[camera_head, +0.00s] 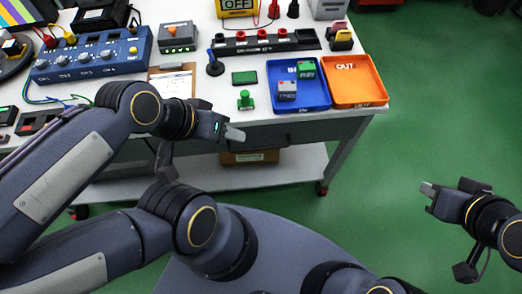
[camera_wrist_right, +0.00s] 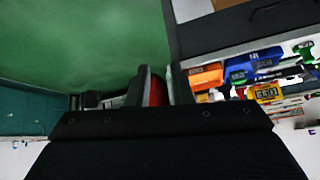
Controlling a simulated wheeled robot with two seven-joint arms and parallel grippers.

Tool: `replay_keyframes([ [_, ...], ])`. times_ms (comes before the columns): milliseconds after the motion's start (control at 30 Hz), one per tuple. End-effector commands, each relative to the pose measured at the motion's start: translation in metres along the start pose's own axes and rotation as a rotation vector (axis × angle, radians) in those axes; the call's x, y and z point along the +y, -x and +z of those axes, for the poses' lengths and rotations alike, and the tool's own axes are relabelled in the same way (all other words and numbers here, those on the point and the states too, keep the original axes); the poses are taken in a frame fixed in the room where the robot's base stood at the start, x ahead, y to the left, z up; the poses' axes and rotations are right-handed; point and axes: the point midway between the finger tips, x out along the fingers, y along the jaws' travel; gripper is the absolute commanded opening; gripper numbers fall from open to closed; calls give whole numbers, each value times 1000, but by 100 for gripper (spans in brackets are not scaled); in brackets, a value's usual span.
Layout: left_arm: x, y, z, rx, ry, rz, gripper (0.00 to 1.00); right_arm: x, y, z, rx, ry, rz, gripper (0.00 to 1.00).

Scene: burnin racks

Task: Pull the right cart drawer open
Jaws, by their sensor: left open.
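The cart's dark grey drawer front (camera_head: 285,133) is under the white worktop's front edge, below the two trays; it looks closed. In the right wrist view a dark grey panel (camera_wrist_right: 225,28) at the upper right seems to be that front. My left gripper (camera_head: 235,134) is open and empty at the drawer's left end, covering part of it; I cannot tell if it touches. My right gripper (camera_head: 428,190) is over the green floor, right of the cart and clear of the drawer. Its fingers (camera_wrist_right: 158,88) stand apart in the wrist view, with something red visible between them.
On the worktop are a blue IN tray (camera_head: 318,104) with small blocks, an orange OUT tray (camera_head: 380,101), a green stamp-like item (camera_head: 245,99) and a blue control box (camera_head: 92,72). A cardboard box (camera_head: 250,157) is on the lower shelf.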

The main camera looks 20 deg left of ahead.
Motion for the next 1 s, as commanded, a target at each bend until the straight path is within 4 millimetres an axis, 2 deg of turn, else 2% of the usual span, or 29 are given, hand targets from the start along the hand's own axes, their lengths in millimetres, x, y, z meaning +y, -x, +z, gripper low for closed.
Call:
replay_keyframes([
  [33, -17, -38, 20, -1, 0, 0, 45, 1, -49, 10, 26, 156, 18, 20],
  [167, -38, -84, 43, -1, 0, 0, 45, -17, -122, -9, 160, 606, 39, 20],
  [267, -54, -118, 60, -1, 0, 0, 45, -53, -174, -18, 298, 942, 13, 20],
  [300, -60, -132, 67, -1, 0, 0, 45, -72, -194, -19, 365, 1071, -8, 20],
  [367, -70, -152, 77, -1, 0, 0, 45, -104, -221, -16, 478, 1255, -48, 20],
  [433, -80, -175, 89, -1, 0, 0, 45, -145, -247, -7, 629, 1448, -104, 20],
  [500, -89, -195, 99, -1, 0, 0, 45, -185, -265, 6, 792, 1604, -163, 20],
  [600, -99, -216, 110, -1, 0, 0, 45, -232, -276, 28, 1013, 1755, -237, 20],
  [700, -105, -229, 116, -1, 0, 0, 45, -262, -277, 44, 1184, 1831, -286, 20],
  [833, -107, -234, 118, 0, 0, 0, 45, -280, -273, 54, 1301, 1868, -315, 20],
  [1000, -110, -240, 121, 0, 0, 0, 45, -296, -277, 52, 1326, 1874, -319, 20],
])
